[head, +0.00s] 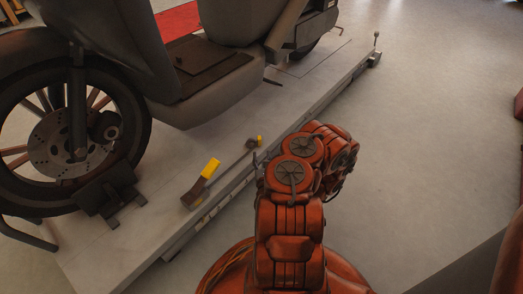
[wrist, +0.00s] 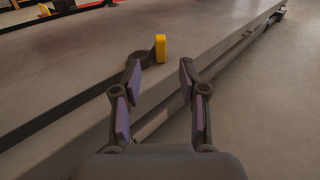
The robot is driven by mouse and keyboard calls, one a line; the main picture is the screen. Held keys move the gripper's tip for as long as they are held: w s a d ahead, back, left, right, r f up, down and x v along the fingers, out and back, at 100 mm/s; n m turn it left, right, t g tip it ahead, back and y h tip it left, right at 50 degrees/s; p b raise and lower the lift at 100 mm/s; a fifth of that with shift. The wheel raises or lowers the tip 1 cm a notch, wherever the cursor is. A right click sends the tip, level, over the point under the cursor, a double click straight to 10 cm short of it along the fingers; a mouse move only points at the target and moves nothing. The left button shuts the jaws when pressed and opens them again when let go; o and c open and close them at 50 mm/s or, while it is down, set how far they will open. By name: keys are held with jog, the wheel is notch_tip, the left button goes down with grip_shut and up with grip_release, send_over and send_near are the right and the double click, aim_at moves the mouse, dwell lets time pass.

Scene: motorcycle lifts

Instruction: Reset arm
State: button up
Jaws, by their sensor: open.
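My gripper (wrist: 159,78) is open and empty in the wrist view, its two dark fingers with purplish pads spread apart above the edge of a grey lift platform. A dark piece with a yellow end (wrist: 160,48) shows just beyond the fingertips; I cannot tell whether they touch. In the head view my orange arm is folded beside the platform (head: 150,222), and my gripper is mostly hidden behind it. A yellow-and-dark tool (head: 209,168) lies on the platform, with a thin bar and a smaller yellow end (head: 259,139) near the edge.
A grey motorcycle (head: 215,85) stands on the platform, its spoked front wheel (head: 75,145) at left beside a dark wheel clamp (head: 108,190). The concrete floor (head: 430,120) to the right is largely clear. A red object (head: 519,103) shows at the right edge.

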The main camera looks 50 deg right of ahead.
jog(key=shift+s+a, duration=0.25)
jog(key=shift+s, duration=0.1)
jog(key=shift+r, duration=0.1)
dwell(0.4)
